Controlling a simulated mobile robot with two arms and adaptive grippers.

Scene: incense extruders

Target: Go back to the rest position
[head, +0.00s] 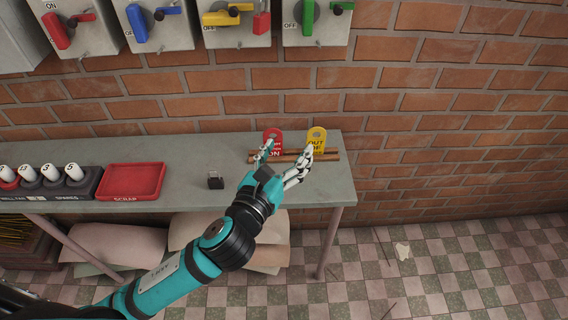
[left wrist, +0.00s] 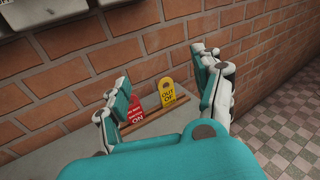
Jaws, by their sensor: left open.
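My left gripper (head: 286,161) is open at the right end of the grey table, in front of a wooden rack (head: 333,156) with two tags. A red tag (head: 272,135) stands at the left of the rack and a yellow tag (head: 317,134) at its right. In the left wrist view both the red tag (left wrist: 136,112) and the yellow tag (left wrist: 166,92) show between the spread fingers (left wrist: 155,100), beyond them, with nothing held. In the head view the fingers cover part of the rack and the lower tags. My right gripper is not in view.
The grey table (head: 232,187) bears a red scrap tray (head: 131,182), a small black block (head: 215,180) and a dark holder (head: 88,187) with several white-capped pieces. Switch boxes (head: 240,36) hang on the brick wall above. Tiled floor (head: 440,270) is open at the right.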

